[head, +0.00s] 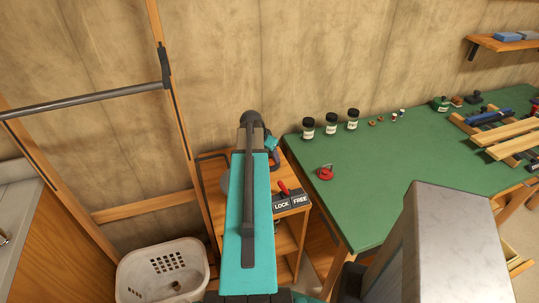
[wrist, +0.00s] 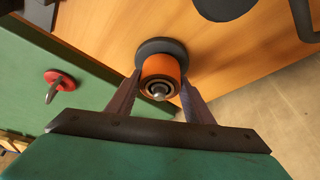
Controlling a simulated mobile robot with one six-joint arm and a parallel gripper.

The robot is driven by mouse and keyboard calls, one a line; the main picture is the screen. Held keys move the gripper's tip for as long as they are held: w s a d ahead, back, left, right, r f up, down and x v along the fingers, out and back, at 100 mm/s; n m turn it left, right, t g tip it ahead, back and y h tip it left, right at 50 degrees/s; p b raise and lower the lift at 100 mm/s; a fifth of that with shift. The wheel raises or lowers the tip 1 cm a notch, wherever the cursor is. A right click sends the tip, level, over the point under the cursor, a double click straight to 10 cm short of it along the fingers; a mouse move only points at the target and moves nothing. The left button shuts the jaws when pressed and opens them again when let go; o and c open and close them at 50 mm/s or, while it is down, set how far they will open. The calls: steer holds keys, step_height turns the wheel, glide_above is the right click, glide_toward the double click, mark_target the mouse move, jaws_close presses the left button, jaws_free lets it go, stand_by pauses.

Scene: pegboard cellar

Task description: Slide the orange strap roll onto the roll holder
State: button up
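In the wrist view the orange strap roll (wrist: 161,68) sits between the two fingers of my gripper (wrist: 160,80). Both fingertips appear to touch its sides. A dark round disc (wrist: 160,46) lies behind the roll, against the wooden top. A rounded silver tip (wrist: 158,93) shows at the near end of the roll's ringed centre, so the roll appears to be around the roll holder's post. How far along the post it sits is hard to tell. In the head view my arm hides the roll and the fingertips.
A wooden stand (head: 285,238) carries a LOCK/FREE plate (head: 291,202) with a red lever (head: 284,188). The green bench (head: 385,190) to the right holds jars (head: 331,124) and a red base with a hook (head: 325,172). A white basket (head: 165,274) is at lower left.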

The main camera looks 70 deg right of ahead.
steer(key=o, duration=0.4)
steer(key=shift+o, duration=0.2)
steer(key=shift+r, duration=0.2)
steer(key=b+v, duration=0.3)
steer(key=v, duration=1)
steer(key=shift+a+r, duration=0.15)
steer(key=shift+r, duration=0.05)
steer(key=shift+w, duration=0.1)
